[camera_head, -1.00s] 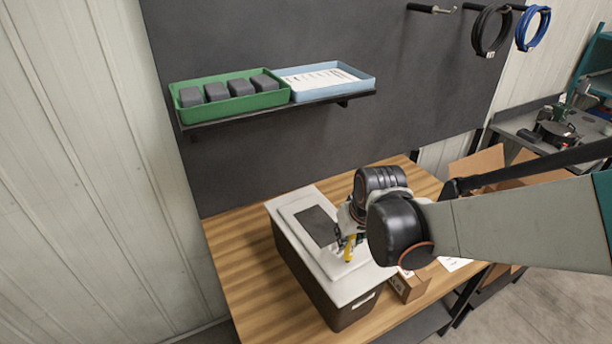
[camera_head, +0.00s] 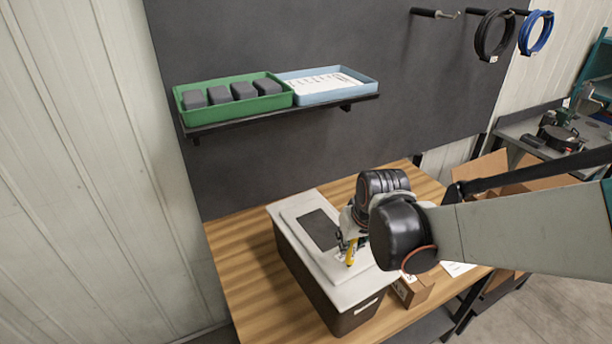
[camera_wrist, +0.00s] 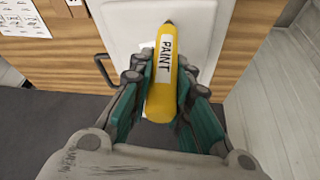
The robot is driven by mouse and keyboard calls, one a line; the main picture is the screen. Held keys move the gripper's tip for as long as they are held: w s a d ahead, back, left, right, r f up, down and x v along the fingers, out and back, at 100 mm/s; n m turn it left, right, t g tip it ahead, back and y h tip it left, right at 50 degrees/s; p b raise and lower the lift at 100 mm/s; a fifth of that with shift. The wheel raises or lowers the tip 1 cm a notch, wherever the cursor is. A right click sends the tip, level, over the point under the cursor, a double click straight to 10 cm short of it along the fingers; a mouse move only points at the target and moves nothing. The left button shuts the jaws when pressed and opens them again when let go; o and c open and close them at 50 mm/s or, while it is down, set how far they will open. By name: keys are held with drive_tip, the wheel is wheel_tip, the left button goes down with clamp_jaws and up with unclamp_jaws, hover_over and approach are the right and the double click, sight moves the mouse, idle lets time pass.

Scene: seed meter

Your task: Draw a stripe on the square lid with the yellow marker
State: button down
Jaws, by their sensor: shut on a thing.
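The yellow marker (camera_head: 350,253), with a "PAINT" label, is held in my gripper (camera_head: 346,238). In the wrist view the marker (camera_wrist: 164,85) lies between the two finger pads of my gripper (camera_wrist: 158,68), its dark tip pointing to the top of the picture. The white lid (camera_head: 345,291) sits on a dark box, with a dark rectangular patch (camera_head: 319,229) on its raised middle. The marker is over the raised part, on the near side of the patch. Whether its tip touches the lid I cannot tell. The lid (camera_wrist: 120,20) also shows behind the marker in the wrist view.
The dark box (camera_head: 320,299) stands on a wooden table (camera_head: 236,274). A small cardboard box (camera_head: 414,290) stands close to its right. A wall shelf holds a green tray (camera_head: 240,102) with several grey blocks and a blue tray (camera_head: 335,96). The table's left part is clear.

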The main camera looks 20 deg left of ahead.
drive_tip(key=shift+s+r, duration=0.15)
drive_tip(key=shift+s, duration=0.3)
idle(0.5)
drive_tip(key=shift+w+d, duration=0.15)
drive_tip(key=shift+w, duration=0.15)
drive_tip(key=shift+w+d+b, duration=0.15)
drive_tip(key=shift+w+b, duration=0.15)
drive_tip(key=shift+w, duration=0.05)
drive_tip(key=shift+w+d, duration=0.3)
drive_tip(key=shift+w, duration=0.35)
drive_tip(key=shift+w+d+f+b, duration=0.2)
drive_tip(key=shift+w+d+b, duration=0.25)
drive_tip(key=shift+w, duration=0.2)
idle(0.9)
drive_tip(key=shift+r, duration=0.1)
